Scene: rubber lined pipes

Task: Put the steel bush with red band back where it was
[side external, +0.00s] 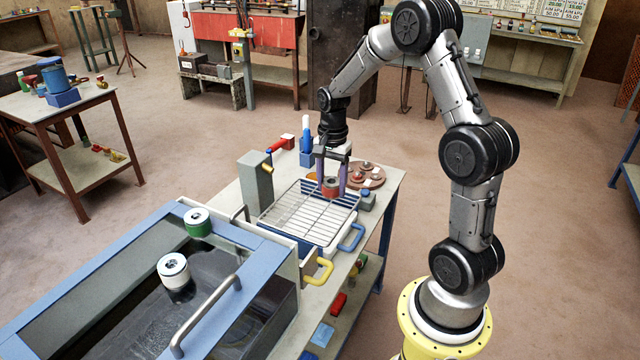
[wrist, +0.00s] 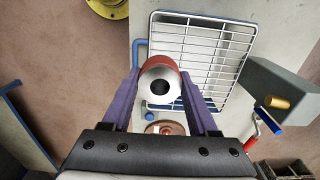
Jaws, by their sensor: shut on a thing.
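My gripper (side external: 331,168) is shut on the steel bush with red band (side external: 331,187). It holds the bush near the back right end of the white wire rack (side external: 308,212); the exact height over the rack is hard to tell. In the wrist view the bush (wrist: 160,80) sits between the two purple fingers of my gripper (wrist: 163,88), its bored steel face towards the camera and its red band around the outside.
A grey block (side external: 256,182) stands left of the rack. A round brown board (side external: 376,181) with small parts lies behind my gripper.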

